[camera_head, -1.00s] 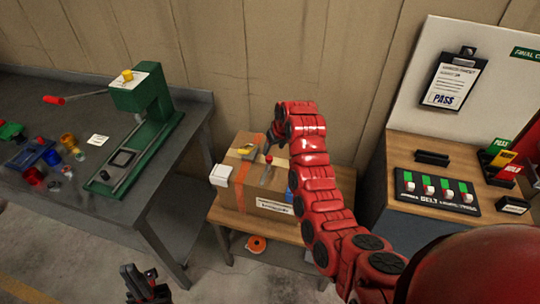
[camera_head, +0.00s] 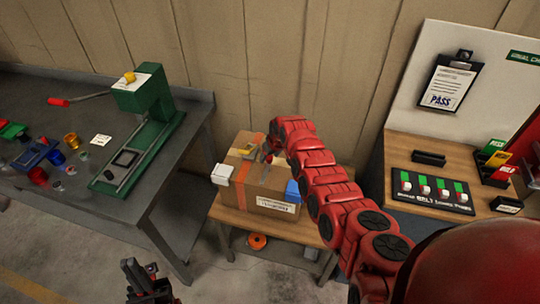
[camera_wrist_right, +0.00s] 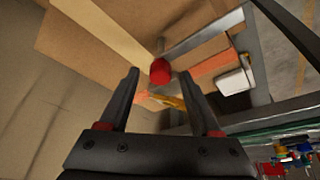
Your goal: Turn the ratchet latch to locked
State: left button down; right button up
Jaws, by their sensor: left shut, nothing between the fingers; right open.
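The ratchet latch, with a red knob (camera_head: 268,158), sits on top of the strapped cardboard box (camera_head: 243,193), partly hidden by my right arm in the head view. In the right wrist view its red knob (camera_wrist_right: 160,72) appears between the fingertips of my right gripper (camera_wrist_right: 160,76), beside a grey metal bar. The gripper is open, and I cannot tell whether a finger touches the knob. An orange strap (camera_wrist_right: 213,63) runs near it. My left gripper (camera_head: 148,284) is shut and empty, low at the front left, away from the box.
The box stands on a small wooden table (camera_head: 290,230), with a white corner piece (camera_head: 222,175) and a blue one (camera_head: 293,192). A grey workbench (camera_head: 60,95) with a green press (camera_head: 150,105) is left. A cabinet with a switch panel (camera_head: 432,190) is right.

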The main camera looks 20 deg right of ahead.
grip_shut()
dwell(0.3)
dwell(1.2)
